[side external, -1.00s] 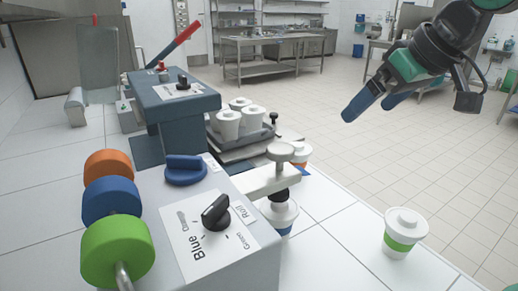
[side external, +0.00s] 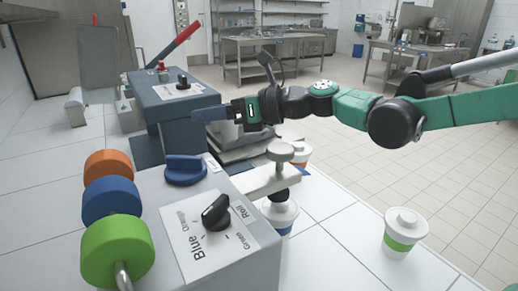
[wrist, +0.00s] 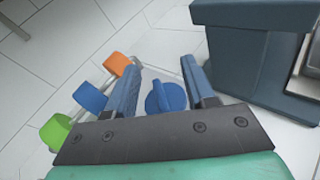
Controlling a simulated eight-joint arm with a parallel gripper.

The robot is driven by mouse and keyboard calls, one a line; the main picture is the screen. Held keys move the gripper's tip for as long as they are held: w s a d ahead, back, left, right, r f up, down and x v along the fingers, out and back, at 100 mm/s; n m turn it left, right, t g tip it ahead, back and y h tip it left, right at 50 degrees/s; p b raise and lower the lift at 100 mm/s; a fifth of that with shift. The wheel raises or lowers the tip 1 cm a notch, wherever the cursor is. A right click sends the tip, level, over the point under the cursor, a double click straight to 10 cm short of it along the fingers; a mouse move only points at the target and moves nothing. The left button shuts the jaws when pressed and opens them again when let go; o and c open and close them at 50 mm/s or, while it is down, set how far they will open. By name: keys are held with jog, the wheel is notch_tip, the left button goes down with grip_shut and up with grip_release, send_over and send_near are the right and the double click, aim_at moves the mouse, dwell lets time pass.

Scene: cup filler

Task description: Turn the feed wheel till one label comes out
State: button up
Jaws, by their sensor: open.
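The blue feed wheel (side external: 185,172), a round knob with a raised grip bar, sits on top of the grey labelling machine (side external: 150,185). In the wrist view the wheel (wrist: 166,98) shows between my two blue fingers, nearer the right one. My gripper (side external: 208,114) is open and empty, above and beyond the wheel in the side view, not touching it. The black selector knob (side external: 215,213) stands on a white dial plate with colour names and "Roll". No loose label can be made out.
Orange (side external: 108,167), blue (side external: 111,200) and green (side external: 117,250) rolls stand along the machine's left side. A cup with a blue band (side external: 281,214) is under the machine's arm (side external: 262,180). A green-banded cup (side external: 402,236) stands right. A blue-grey machine (side external: 175,95) stands behind.

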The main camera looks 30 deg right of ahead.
aim_at(185, 157)
jog(key=f+n+g, duration=0.1)
jog(key=s+a+f+n+g, duration=0.1)
jog(key=f, duration=0.1)
jog(key=f+n+g, duration=0.1)
jog(key=f+n, duration=0.1)
jog(key=shift+s+a+f, duration=0.1)
jog(key=shift+s+a, duration=0.1)
jog(key=shift+a, duration=0.2)
jog(key=x, duration=0.4)
jog(key=shift+w+a+f, duration=0.2)
jog(key=shift+w+a, duration=0.15)
grip_shut()
